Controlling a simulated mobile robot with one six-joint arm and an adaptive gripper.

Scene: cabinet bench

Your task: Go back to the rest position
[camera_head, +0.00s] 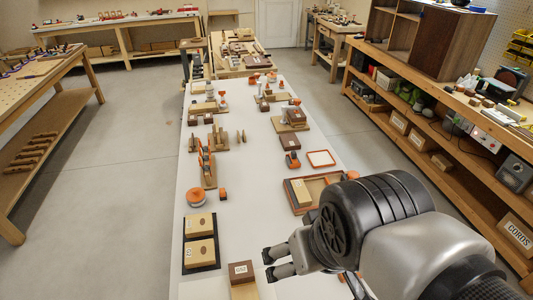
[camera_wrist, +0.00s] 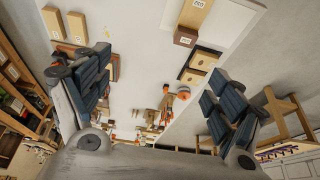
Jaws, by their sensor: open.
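My gripper (camera_head: 277,263) is at the near end of the long white bench (camera_head: 250,180) in the head view, above its surface. Its fingers are spread and nothing is between them. In the wrist view my gripper (camera_wrist: 155,115) shows two dark padded fingers wide apart, left and right, with the bench seen between them. A brown block with a white label (camera_head: 240,272) stands on the bench just left of the fingers in the head view. My arm hides the near right part of the bench.
Two light boxes on a dark tray (camera_head: 216,240) lie at the bench's near left. Wooden holders and orange-topped pieces fill the far bench. Shelves with a cabinet (camera_head: 440,40) stand right; open floor (camera_head: 130,150) lies left.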

